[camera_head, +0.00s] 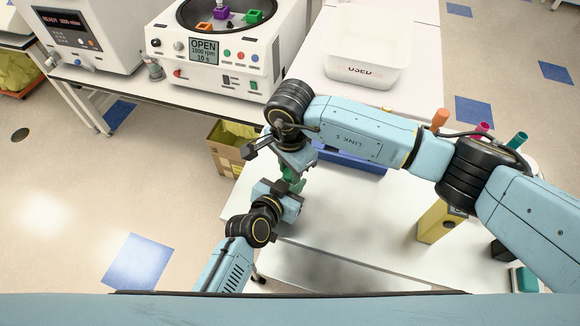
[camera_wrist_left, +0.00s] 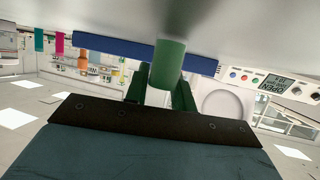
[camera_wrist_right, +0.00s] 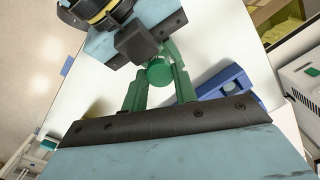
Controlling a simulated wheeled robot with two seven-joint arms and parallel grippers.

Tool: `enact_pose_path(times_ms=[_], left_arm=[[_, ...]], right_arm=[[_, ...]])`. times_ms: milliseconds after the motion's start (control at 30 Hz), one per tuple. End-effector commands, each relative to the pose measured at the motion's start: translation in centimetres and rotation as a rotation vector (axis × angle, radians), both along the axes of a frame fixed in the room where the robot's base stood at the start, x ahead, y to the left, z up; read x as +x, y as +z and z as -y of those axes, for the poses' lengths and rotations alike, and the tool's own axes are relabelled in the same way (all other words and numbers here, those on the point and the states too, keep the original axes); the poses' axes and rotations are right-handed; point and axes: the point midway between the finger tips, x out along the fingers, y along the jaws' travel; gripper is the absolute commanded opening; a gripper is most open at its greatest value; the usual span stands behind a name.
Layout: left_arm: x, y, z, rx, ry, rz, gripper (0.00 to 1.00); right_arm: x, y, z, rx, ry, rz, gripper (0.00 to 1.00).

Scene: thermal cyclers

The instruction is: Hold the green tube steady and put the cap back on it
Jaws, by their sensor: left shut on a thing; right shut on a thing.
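The green tube (camera_wrist_left: 168,62) stands between the green fingers of my left gripper (camera_wrist_left: 163,92), which is shut on it. In the right wrist view a round green cap (camera_wrist_right: 159,72) sits between the fingertips of my right gripper (camera_wrist_right: 159,82), which is shut on it. In the head view the two grippers meet over the white table, my right gripper (camera_head: 291,172) above my left gripper (camera_head: 287,190). The green there is small and partly hidden by the arms. I cannot tell whether the cap touches the tube's mouth.
A blue rack (camera_head: 350,160) lies on the table behind my right arm. A yellow block (camera_head: 437,222) stands at the right. Orange (camera_head: 439,119), pink and teal tubes stand beyond my right arm. A white bin (camera_head: 364,60) and an open centrifuge (camera_head: 215,75) are at the back.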

Motion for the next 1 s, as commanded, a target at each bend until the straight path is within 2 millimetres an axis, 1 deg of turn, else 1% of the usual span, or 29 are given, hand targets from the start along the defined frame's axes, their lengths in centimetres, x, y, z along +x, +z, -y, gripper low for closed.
enact_pose_path(times_ms=[33,133,400,433,567,600,867,1000], left_arm=[[0.0,0.0,0.0,0.000,0.000,0.000,0.00],[0.0,0.0,0.0,0.000,0.000,0.000,0.00],[0.0,0.0,0.0,0.000,0.000,0.000,0.00],[0.0,0.0,0.0,0.000,0.000,0.000,0.00],[0.0,0.0,0.0,0.000,0.000,0.000,0.00],[0.0,0.0,0.0,0.000,0.000,0.000,0.00],[0.0,0.0,0.0,0.000,0.000,0.000,0.00],[0.0,0.0,0.0,0.000,0.000,0.000,0.00]], right_arm=[[0.0,0.0,0.0,0.000,-0.044,0.000,0.01],[0.0,0.0,0.0,0.000,-0.104,0.000,0.01],[0.0,0.0,0.0,0.000,-0.115,0.000,0.01],[0.0,0.0,0.0,0.000,-0.115,0.000,0.31],[0.0,0.0,0.0,-0.001,-0.114,-0.001,0.48],[0.0,0.0,0.0,-0.001,-0.114,-0.001,0.50],[0.0,0.1,0.0,0.000,-0.113,0.000,0.50],[0.0,1.0,0.0,0.001,-0.111,0.001,0.50]])
